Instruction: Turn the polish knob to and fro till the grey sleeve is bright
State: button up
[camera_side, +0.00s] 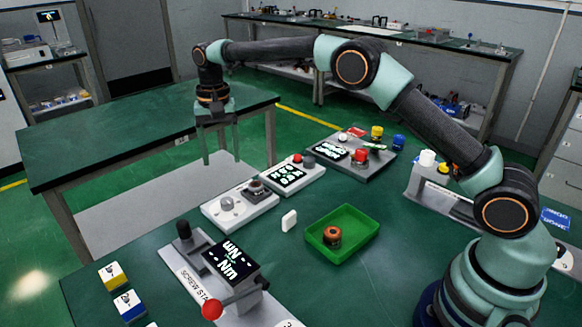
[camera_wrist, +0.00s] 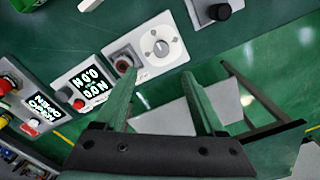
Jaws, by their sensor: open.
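A white station (camera_side: 240,206) on the bench carries a round grey knob (camera_side: 228,203), which looks like the polish knob. In the wrist view this knob (camera_wrist: 160,45) sits on a pale dial. Beside it is a dark square holder (camera_side: 257,187) with a small round part in it, brownish in the wrist view (camera_wrist: 124,64). I cannot tell whether that part is the grey sleeve, or whether it is bright. My gripper (camera_side: 221,158) is open and empty, in the air behind the station. Its fingers (camera_wrist: 158,82) point down, apart from the knob.
A green tray (camera_side: 365,213) holds a copper-coloured ring part (camera_side: 332,236). A small white block (camera_side: 289,220) lies left of it. A screw station (camera_side: 205,277) stands in front, and a display station with a red button (camera_side: 297,158) behind. Small boxes (camera_side: 113,275) lie front left.

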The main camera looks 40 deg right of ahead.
aim_at(227, 201)
notch_tip(227, 201, down, 13)
jog(key=shift+w+a+r, duration=0.1)
dwell(0.5)
grip_shut()
